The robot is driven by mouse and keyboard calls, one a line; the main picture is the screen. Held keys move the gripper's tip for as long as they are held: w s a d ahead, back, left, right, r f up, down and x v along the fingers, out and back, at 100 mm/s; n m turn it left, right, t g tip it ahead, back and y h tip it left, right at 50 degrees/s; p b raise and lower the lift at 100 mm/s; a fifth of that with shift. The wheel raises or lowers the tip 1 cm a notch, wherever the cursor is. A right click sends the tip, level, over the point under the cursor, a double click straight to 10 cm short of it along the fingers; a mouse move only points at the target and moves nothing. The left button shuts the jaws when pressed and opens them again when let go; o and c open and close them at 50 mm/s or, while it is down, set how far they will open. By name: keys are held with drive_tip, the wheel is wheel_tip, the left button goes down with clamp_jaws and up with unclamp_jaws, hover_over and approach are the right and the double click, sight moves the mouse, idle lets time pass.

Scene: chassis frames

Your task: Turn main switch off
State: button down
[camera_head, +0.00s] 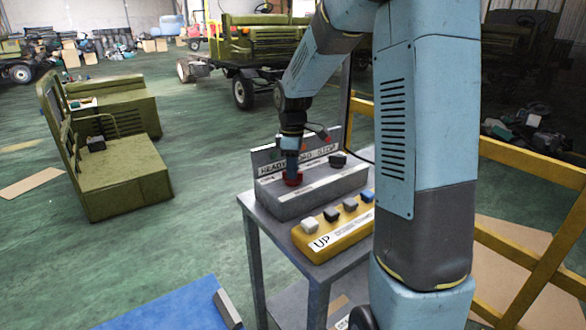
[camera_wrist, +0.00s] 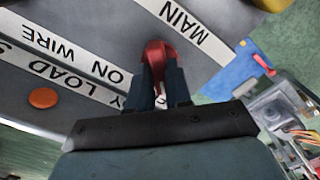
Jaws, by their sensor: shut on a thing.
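The main switch is a red knob (camera_head: 292,178) on the left end of the grey control box (camera_head: 335,187). In the wrist view the red knob (camera_wrist: 158,54) sits beside a white label reading MAIN (camera_wrist: 182,30). My gripper (camera_head: 291,166) points down onto the knob from above. In the wrist view its two dark fingers (camera_wrist: 160,78) are closed around the red knob, hiding part of it. The exact turn of the knob cannot be told.
A black knob (camera_head: 338,160) stands on the box's right part, and an orange button (camera_wrist: 43,98) shows in the wrist view. A yellow panel (camera_head: 335,238) marked UP, with several buttons, lies in front on the grey table. A yellow rail (camera_head: 530,160) stands right.

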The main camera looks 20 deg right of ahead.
idle(0.5)
drive_tip(key=c, duration=1)
unclamp_jaws()
drive_tip(key=shift+c, duration=0.2)
drive_tip(key=shift+r, duration=0.1)
wheel_tip(320, 180, up, 14)
drive_tip(key=shift+f, duration=0.25)
drive_tip(key=s+r+m+t, duration=0.1)
drive_tip(key=s+m+t, duration=0.4)
drive_tip(key=s+m, duration=0.7)
drive_tip(key=s, duration=1.6)
drive_tip(key=shift+s+m+t, duration=0.2)
drive_tip(key=shift+m+t, duration=0.1)
